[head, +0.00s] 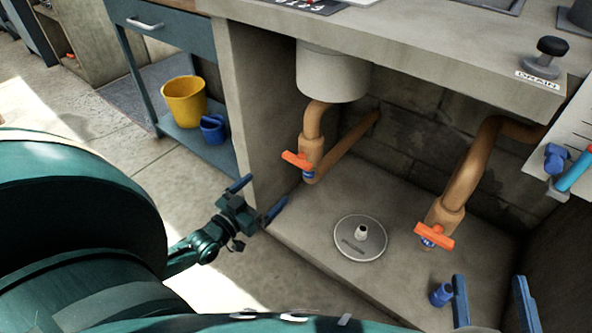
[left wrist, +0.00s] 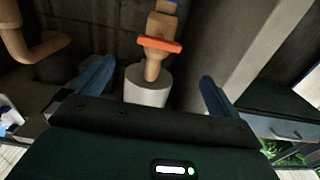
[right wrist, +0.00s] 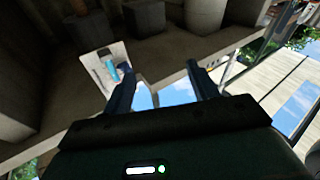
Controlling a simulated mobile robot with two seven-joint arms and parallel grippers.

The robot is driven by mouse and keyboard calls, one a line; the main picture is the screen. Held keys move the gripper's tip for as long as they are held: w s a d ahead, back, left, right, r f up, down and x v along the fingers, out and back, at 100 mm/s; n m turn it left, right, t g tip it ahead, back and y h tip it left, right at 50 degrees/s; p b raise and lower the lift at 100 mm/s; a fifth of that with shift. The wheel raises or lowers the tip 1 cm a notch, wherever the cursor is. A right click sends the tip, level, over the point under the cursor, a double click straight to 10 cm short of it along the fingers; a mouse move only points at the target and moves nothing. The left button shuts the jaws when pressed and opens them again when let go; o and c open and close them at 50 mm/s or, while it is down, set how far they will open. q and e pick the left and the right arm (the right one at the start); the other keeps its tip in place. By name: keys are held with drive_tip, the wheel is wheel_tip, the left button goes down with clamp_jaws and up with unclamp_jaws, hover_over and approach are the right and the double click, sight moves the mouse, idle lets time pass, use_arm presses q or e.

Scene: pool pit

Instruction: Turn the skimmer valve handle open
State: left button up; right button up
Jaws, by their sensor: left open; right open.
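Two orange valve handles show in the head view, and I cannot read which is the skimmer's. The left handle (head: 298,160) sits on a brown pipe below a grey cylinder (head: 333,72). The right handle (head: 434,236) sits low on another brown pipe (head: 473,165). Both lie roughly crosswise to their pipes. My left gripper (head: 257,197) is open and empty, left of and below the left handle, apart from it. In the left wrist view an orange handle (left wrist: 160,44) shows beyond the open fingers. My right gripper (head: 490,281) is open and empty, right of and below the right handle.
A concrete counter (head: 440,50) overhangs the pit, with a black knob (head: 551,47) labelled DRAIN. A round lid (head: 360,240) lies on the pit floor. A blue valve-like piece (head: 441,294) is near my right gripper. A yellow bucket (head: 184,103) stands on a shelf at left.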

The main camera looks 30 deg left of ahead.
use_arm(q)
drive_tip(key=b, duration=0.3)
approach(294, 163)
drive_tip(key=w, duration=0.4)
drive_tip(key=shift+w+d, duration=0.2)
drive_tip(key=shift+w, duration=0.2)
drive_tip(key=w+b, duration=0.1)
drive_tip(key=w, duration=0.3)
drive_tip(key=shift+w+d+b, duration=0.2)
drive_tip(key=shift+w+b, duration=0.15)
drive_tip(key=shift+b, duration=0.05)
use_arm(e)
drive_tip(key=shift+w+a+r+n+t+y, duration=0.1)
drive_tip(key=shift+w+r+n+t+y, duration=0.15)
drive_tip(key=shift+r+y, duration=0.25)
drive_tip(key=shift+w+a+r+n+t+y, duration=0.1)
drive_tip(key=shift+w+r+t+y, duration=0.05)
drive_tip(key=shift+r+t+y, duration=0.3)
use_arm(q)
drive_tip(key=shift+c, duration=0.6)
drive_tip(key=c, duration=0.8)
